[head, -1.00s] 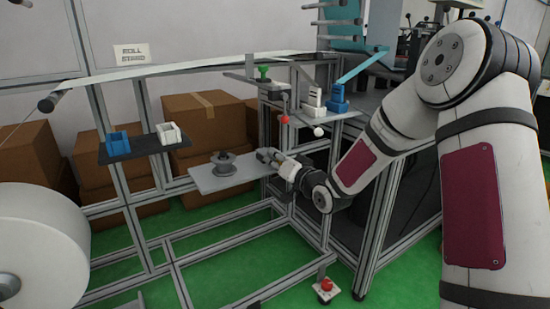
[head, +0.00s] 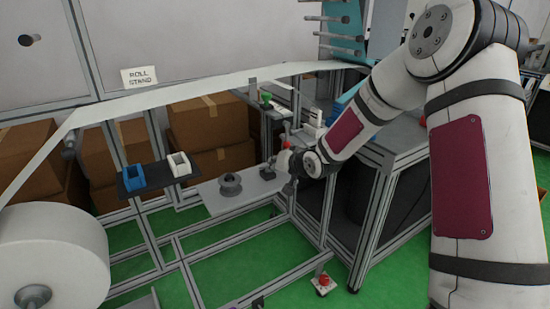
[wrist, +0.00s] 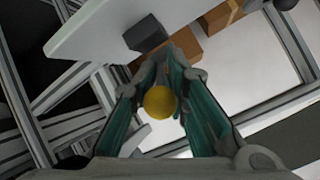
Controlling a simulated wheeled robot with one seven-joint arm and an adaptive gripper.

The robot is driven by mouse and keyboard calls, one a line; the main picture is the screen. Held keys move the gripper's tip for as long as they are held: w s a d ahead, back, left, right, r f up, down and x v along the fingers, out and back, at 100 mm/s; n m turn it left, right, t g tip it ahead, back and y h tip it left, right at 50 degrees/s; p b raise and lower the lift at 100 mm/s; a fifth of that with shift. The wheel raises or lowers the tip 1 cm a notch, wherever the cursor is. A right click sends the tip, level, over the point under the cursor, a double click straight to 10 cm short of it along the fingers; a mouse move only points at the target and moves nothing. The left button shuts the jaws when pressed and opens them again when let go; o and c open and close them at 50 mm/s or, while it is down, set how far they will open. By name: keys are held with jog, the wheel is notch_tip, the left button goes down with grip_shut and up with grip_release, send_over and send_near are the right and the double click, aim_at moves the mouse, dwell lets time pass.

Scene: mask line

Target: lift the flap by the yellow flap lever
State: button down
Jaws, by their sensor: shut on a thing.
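The yellow flap lever shows as a round yellow knob (wrist: 160,102) in the wrist view. My gripper (wrist: 165,80) has its teal-lined fingers on either side of the knob and is shut on it. In the head view my gripper (head: 270,171) is at the right end of a pale grey plate (head: 220,203), just right of a grey spool (head: 231,184). The yellow knob cannot be made out there. I cannot tell which surface is the flap. A pale plate (wrist: 95,30) with a dark grey block (wrist: 145,33) shows beyond the fingers.
A blue holder (head: 134,177) and a white holder (head: 179,165) sit on a dark shelf at left. A large white roll (head: 50,255) stands at lower left. Metal frame bars surround my gripper. A red button (head: 323,281) is low in front.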

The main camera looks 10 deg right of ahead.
jog(key=shift+w+a+r+p, duration=0.2)
jog(key=shift+w+r+p, duration=0.15)
jog(key=shift+w+r, duration=0.3)
jog(key=shift+w+a+r+p, duration=0.15)
jog(key=shift+w+r+p, duration=0.25)
jog(key=shift+r, duration=0.35)
jog(key=shift+a+f, duration=0.15)
jog(key=shift+a, duration=0.15)
dwell(0.7)
jog(key=c, duration=1.8)
grip_release()
jog(key=shift+s, duration=0.1)
jog(key=shift+o, duration=0.2)
jog(key=shift+d, duration=0.2)
jog(key=shift+s+d, duration=0.15)
jog(key=shift+s, duration=0.1)
jog(key=v, duration=1.1)
jog(key=shift+s, duration=0.25)
